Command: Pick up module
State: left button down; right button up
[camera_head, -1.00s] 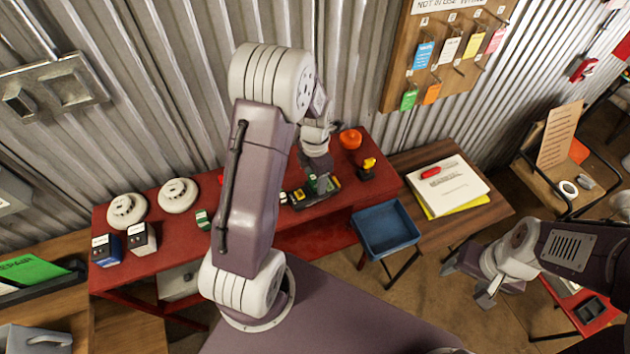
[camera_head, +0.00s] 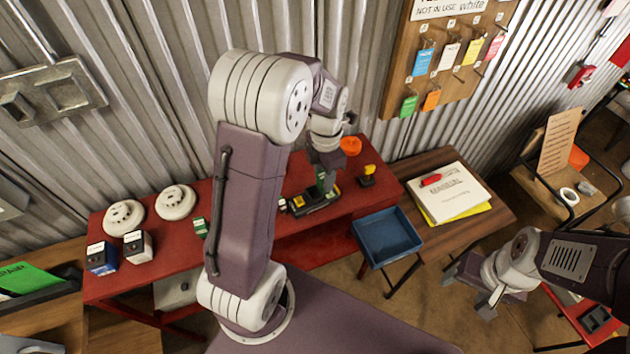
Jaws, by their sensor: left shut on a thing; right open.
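My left gripper (camera_head: 326,166) is over the red bench (camera_head: 185,240), pointing down, and shut on a green module (camera_head: 325,183). The module is upright just above a black-and-yellow holder (camera_head: 315,202) on the bench. I cannot tell whether its lower end still touches the holder. Another small green-and-white module (camera_head: 201,227) stands on the bench left of my arm. My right gripper (camera_head: 470,285) is open and empty, low over the floor at the right.
A blue tray (camera_head: 388,222) stands right of the bench. White round detectors (camera_head: 175,202), small boxes (camera_head: 138,246), a yellow-topped black item (camera_head: 367,175) and an orange round thing (camera_head: 351,146) are on the bench. Papers (camera_head: 450,195) lie on a wooden table.

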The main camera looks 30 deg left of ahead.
pick_arm(q)
jog(key=s+d+r+p, duration=0.1)
jog(key=d+r+p, duration=0.2)
jog(key=d+r, duration=0.5)
jog(key=shift+d+r, duration=0.35)
jog(key=shift+r, duration=0.5)
dwell(1.3)
